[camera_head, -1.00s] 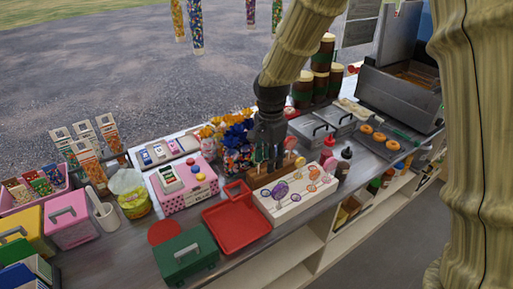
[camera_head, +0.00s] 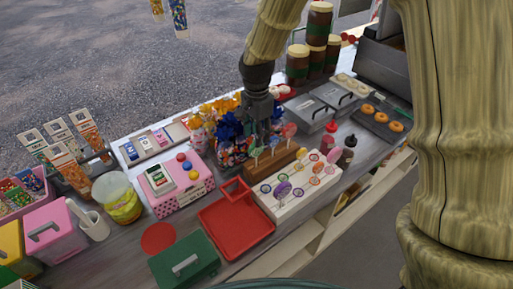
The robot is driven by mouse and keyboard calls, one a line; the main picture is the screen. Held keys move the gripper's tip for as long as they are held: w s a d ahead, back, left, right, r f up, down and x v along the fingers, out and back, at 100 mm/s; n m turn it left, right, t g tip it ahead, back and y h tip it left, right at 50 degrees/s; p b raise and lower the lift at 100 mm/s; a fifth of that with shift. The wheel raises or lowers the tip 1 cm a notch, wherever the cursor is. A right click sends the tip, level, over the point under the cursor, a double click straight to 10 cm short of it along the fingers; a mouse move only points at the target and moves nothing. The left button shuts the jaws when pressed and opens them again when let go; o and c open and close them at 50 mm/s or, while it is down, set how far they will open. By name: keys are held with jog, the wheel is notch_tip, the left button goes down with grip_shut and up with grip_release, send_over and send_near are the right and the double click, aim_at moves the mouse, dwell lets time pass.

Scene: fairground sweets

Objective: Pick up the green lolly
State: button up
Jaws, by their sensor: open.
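A brown wooden block (camera_head: 272,169) on the counter holds several small upright lollies. A pale green lolly (camera_head: 257,152) seems to stand at its left end; at this size its colour is not certain. A red lolly (camera_head: 289,130) stands at the block's right end. My gripper (camera_head: 262,136) hangs pointing down just behind and above the block, its dark fingers open among or right behind the lolly heads. I cannot tell whether it touches any of them. The fingertips are partly hidden by the lollies.
A white stand (camera_head: 300,190) of flat lollies is in front of the block. Bunches of wrapped sweets (camera_head: 232,138) stand close on the left. A red tray (camera_head: 237,222), a pink cash box (camera_head: 182,185) and grey lidded tins (camera_head: 312,112) are around it.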

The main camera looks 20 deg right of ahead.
jog(key=w+f, duration=0.2)
jog(key=shift+w+a+f, duration=0.1)
jog(key=shift+w+f, duration=0.1)
jog(key=shift+f, duration=0.15)
jog(key=shift+s+f+p, duration=0.15)
jog(key=shift+s+p, duration=0.25)
jog(key=shift+p, duration=0.15)
jog(key=shift+s+d+f, duration=0.15)
jog(key=shift+d+f, duration=0.05)
jog(key=shift+f, duration=0.05)
jog(key=f, duration=0.1)
jog(key=w+f+p, duration=0.1)
jog(key=f, duration=0.1)
jog(key=shift+d+p, duration=0.1)
jog(key=shift+p, duration=0.2)
jog(key=shift+f, duration=0.2)
jog(key=shift+s+f, duration=0.1)
jog(key=shift+s, duration=0.15)
jog(key=shift+w+f, duration=0.15)
grip_shut()
